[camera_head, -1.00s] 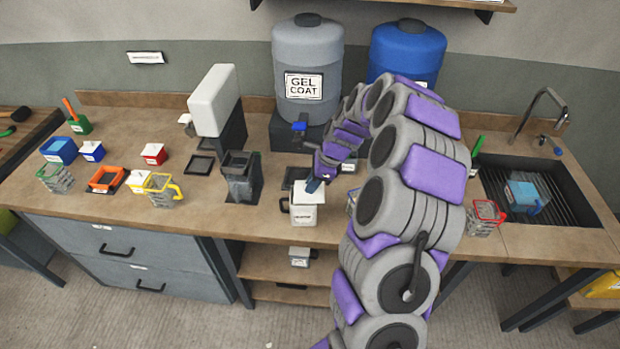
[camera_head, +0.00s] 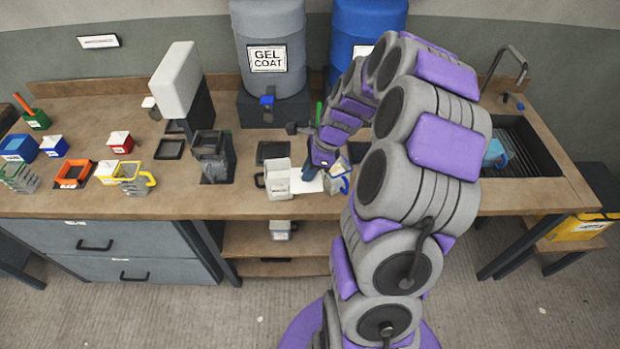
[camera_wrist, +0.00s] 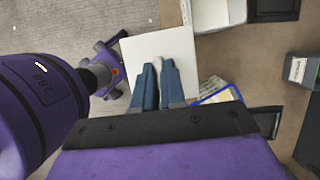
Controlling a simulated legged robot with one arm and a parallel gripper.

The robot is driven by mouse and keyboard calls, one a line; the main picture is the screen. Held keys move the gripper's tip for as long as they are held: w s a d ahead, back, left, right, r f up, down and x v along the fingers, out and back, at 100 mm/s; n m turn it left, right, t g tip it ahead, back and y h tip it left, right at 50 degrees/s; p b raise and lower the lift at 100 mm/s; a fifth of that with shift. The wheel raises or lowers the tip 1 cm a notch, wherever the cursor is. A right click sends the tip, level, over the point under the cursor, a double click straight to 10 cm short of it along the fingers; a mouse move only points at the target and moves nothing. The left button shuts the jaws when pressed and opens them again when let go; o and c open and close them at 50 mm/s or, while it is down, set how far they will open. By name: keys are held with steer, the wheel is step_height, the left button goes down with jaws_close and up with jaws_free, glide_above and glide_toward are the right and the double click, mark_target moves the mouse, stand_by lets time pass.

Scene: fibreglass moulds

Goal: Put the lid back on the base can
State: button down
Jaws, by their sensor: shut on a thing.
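The base can (camera_head: 277,184) is a white can with a label and a dark handle on its left, upright near the bench's front edge. It shows at the top of the wrist view (camera_wrist: 218,14) with its top open. The lid (camera_head: 309,184) is a flat white square just right of the can, off its opening. My gripper (camera_head: 310,171) is shut on the lid. In the wrist view, the blue fingers of my gripper (camera_wrist: 158,68) pinch the lid (camera_wrist: 150,45), which lies beside the can. The lid hides part of what is below it.
A blue-edged container (camera_head: 339,182) stands right of the lid, partly hidden by my arm. A dark grey container (camera_head: 212,160) stands left of the can. The gel coat drum (camera_head: 270,40) is behind. Bare bench top (camera_head: 235,200) lies left of the can.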

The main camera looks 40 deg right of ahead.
steer(key=w+a+r+b, duration=0.1)
steer(key=w+a+r, duration=0.1)
steer(key=w, duration=1)
step_height(320, 180, down, 6)
steer(key=b, duration=0.3)
steer(key=shift+f+b, duration=0.15)
steer(key=shift+b, duration=0.2)
steer(key=shift+w, duration=0.1)
steer(key=shift+a+p, duration=0.15)
steer(key=shift+p, duration=0.95)
stand_by(0.7)
steer(key=shift+p, duration=1.3)
stand_by(1.3)
steer(key=shift+f, duration=0.1)
steer(key=c, duration=0.6)
jaws_free()
steer(key=shift+c, duration=0.2)
